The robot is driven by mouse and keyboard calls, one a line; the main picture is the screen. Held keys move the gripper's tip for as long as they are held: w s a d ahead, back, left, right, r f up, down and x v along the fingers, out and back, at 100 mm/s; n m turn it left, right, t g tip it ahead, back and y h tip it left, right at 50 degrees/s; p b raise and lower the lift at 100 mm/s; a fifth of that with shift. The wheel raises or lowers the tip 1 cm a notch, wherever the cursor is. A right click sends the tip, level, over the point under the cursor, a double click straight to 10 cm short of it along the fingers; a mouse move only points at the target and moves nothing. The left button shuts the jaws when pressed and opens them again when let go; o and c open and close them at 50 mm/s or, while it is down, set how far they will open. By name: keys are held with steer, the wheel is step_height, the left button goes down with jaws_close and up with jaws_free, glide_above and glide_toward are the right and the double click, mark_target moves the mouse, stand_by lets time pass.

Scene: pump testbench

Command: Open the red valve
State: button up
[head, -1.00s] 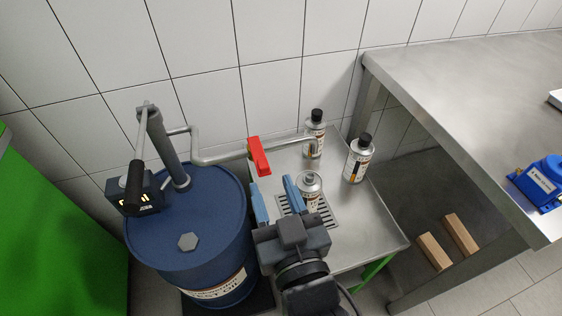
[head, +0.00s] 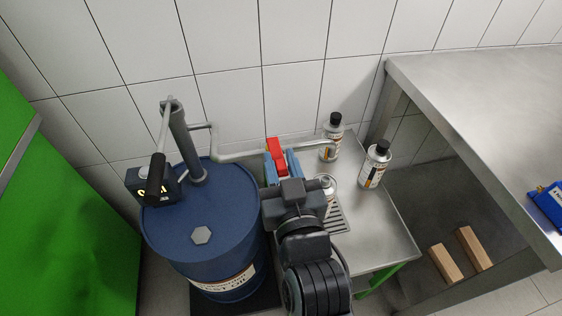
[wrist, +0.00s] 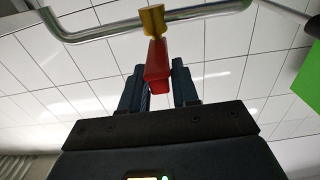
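The red valve handle (head: 273,146) sits on the grey pipe (head: 240,155) between the drum pump and the cans. In the wrist view the handle (wrist: 157,65) hangs from a brass valve body (wrist: 152,20), with its end toward my palm. My gripper (head: 281,164) is at the handle, and its two blue fingers stand apart on either side of it. The wrist view also shows my gripper (wrist: 160,85) with the handle between the fingers. I cannot tell whether either finger touches it. The lower end of the handle is partly hidden in the head view.
A blue oil drum (head: 215,260) with a hand pump (head: 180,140) stands to the left. A steel workbench (head: 480,110) is at right.

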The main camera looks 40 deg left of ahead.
jaws_close()
